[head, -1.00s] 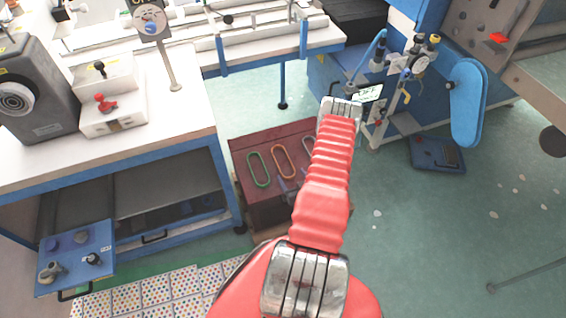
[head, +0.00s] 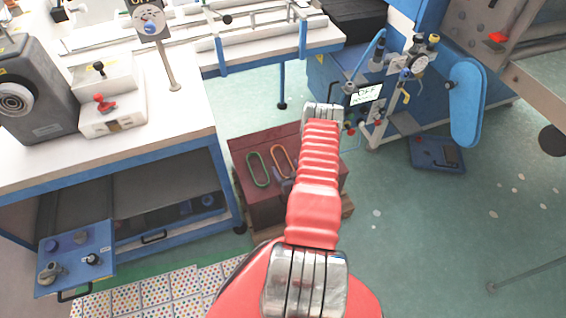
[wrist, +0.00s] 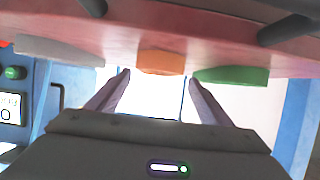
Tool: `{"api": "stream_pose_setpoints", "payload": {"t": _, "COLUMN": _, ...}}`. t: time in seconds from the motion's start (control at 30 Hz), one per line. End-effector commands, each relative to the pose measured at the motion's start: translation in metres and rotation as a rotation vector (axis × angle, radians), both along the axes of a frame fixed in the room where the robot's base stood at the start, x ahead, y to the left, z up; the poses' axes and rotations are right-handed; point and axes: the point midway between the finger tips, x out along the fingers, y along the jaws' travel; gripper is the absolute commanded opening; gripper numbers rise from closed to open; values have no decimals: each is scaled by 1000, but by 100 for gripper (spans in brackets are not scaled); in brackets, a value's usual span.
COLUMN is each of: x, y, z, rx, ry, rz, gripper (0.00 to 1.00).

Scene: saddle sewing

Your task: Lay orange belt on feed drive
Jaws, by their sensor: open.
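The orange belt (head: 283,161) is a long loop on top of the dark red box, partly hidden by my arm in the head view. In the wrist view the orange belt (wrist: 161,63) shows nearly edge-on, centred just beyond my fingertips. My gripper (wrist: 159,76) is open, with nothing between its fingers. The head view hides my gripper behind my arm. I cannot tell which part is the feed drive.
A green belt (head: 258,169) lies left of the orange one on the red box (head: 252,207). A whitish belt (wrist: 60,51) shows in the wrist view. A blue machine with an OFF display (head: 366,95) stands behind right; a white-topped bench (head: 165,125) stands left.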

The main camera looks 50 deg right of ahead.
Motion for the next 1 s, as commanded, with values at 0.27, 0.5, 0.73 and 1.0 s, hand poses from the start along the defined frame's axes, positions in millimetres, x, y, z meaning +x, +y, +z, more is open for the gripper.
{"api": "stream_pose_setpoints", "payload": {"t": 0.27, "x": 26, "y": -19, "z": -12, "rx": -1, "ry": -1, "rz": 1, "gripper": 73}}
{"api": "stream_pose_setpoints", "payload": {"t": 0.5, "x": 33, "y": -24, "z": -16, "rx": 0, "ry": 0, "rz": 1, "gripper": 73}}
{"api": "stream_pose_setpoints", "payload": {"t": 0.73, "x": 33, "y": -24, "z": -16, "rx": 0, "ry": 0, "rz": 1, "gripper": 73}}
{"api": "stream_pose_setpoints", "payload": {"t": 1.0, "x": 33, "y": -24, "z": -16, "rx": 0, "ry": 0, "rz": 1, "gripper": 71}}
